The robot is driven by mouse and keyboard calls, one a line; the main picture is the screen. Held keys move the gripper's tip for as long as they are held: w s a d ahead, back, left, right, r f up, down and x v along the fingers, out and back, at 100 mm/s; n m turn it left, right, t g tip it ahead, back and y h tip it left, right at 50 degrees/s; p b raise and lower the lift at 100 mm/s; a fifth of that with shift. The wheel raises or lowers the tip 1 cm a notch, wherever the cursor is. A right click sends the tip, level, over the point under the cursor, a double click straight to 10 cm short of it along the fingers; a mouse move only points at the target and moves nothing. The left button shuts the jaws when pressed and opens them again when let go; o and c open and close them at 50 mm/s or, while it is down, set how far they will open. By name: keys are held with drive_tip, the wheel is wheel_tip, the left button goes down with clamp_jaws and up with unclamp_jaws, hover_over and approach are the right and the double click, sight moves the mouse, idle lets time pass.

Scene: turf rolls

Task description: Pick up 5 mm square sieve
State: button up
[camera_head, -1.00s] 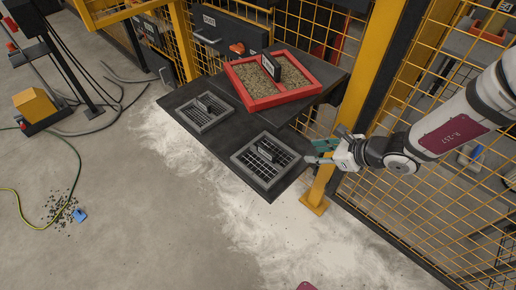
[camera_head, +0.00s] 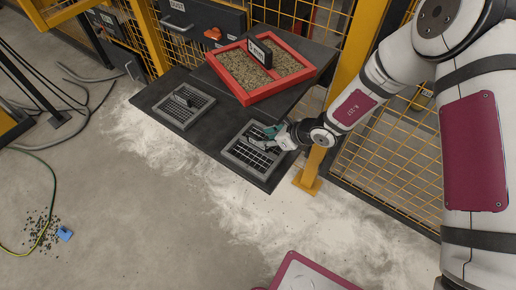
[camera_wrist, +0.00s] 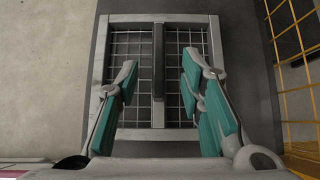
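A grey square sieve with a wide mesh (camera_head: 252,157) lies at the near end of the dark bench. It also fills the middle of the wrist view (camera_wrist: 158,134), with a dark upright handle plate (camera_wrist: 158,62) across its centre. My gripper (camera_head: 277,137) is over this sieve's right side in the head view. In the wrist view my gripper (camera_wrist: 160,84) is open, with a teal-padded finger on each side of the handle plate and gaps between. A second grey sieve with a finer mesh (camera_head: 181,111) lies farther left. I cannot read any mesh size.
A red two-part tray (camera_head: 244,98) of granular material, with a dark label plate, stands on the raised bench part (camera_head: 310,68) behind. A yellow post (camera_head: 312,165) and mesh fence stand right of the bench. Pale powder covers the floor in front.

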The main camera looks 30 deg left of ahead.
sight(258, 139)
drive_tip(key=shift+b+x, duration=1)
drive_tip(key=shift+x, duration=1.75)
clamp_jaws()
